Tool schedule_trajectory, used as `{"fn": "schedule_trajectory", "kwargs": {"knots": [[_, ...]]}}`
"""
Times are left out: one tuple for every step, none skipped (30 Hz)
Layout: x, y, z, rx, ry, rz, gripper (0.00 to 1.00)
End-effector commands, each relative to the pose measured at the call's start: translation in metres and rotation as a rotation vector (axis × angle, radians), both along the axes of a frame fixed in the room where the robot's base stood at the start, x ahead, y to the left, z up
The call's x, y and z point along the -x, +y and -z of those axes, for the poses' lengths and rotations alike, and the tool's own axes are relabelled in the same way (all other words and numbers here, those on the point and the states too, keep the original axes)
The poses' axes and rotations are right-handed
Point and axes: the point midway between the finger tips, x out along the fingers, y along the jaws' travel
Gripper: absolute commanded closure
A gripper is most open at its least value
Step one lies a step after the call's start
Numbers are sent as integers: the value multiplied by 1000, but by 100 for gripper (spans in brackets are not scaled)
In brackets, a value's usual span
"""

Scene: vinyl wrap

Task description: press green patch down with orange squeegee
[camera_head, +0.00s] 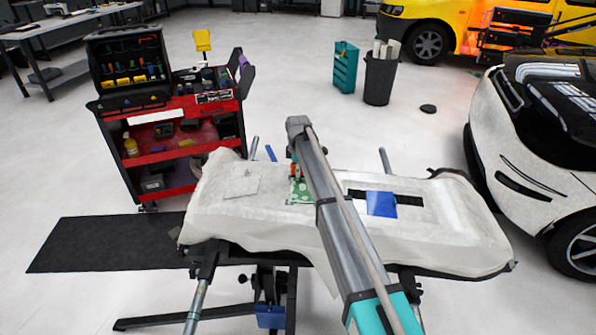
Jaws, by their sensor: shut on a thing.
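The green patch (298,191) lies on the white bumper panel (220,211), left of my arm, with its right part hidden behind the arm. The orange squeegee (293,170) is upright at the patch's upper edge. My gripper (295,160) is shut on the squeegee, above the patch; its fingers are small and partly hidden by my arm. I cannot tell whether the squeegee's lower edge touches the patch.
A blue patch (381,204) lies on the panel over a dark slot, right of my arm. A pale square (241,187) is on the panel's left. A red tool cart (170,150) stands behind left. A white car (530,150) stands at right. A black mat (100,243) lies at left.

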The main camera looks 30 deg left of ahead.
Motion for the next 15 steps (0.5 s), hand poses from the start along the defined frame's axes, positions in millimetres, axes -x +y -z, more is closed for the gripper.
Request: {"fn": "schedule_trajectory", "kwargs": {"knots": [[0, 0, 1, 0, 0, 0, 100], [0, 0, 2, 0, 0, 0, 100], [0, 0, 2, 0, 0, 0, 100], [0, 0, 3, 0, 0, 0, 100], [0, 0, 3, 0, 0, 0, 100], [0, 0, 4, 0, 0, 0, 100], [0, 0, 4, 0, 0, 0, 100], [0, 0, 5, 0, 0, 0, 100], [0, 0, 5, 0, 0, 0, 100], [0, 0, 6, 0, 0, 0, 100], [0, 0, 6, 0, 0, 0, 100], [0, 0, 7, 0, 0, 0, 100], [0, 0, 6, 0, 0, 0, 100], [0, 0, 6, 0, 0, 0, 100], [0, 0, 6, 0, 0, 0, 100]]}}
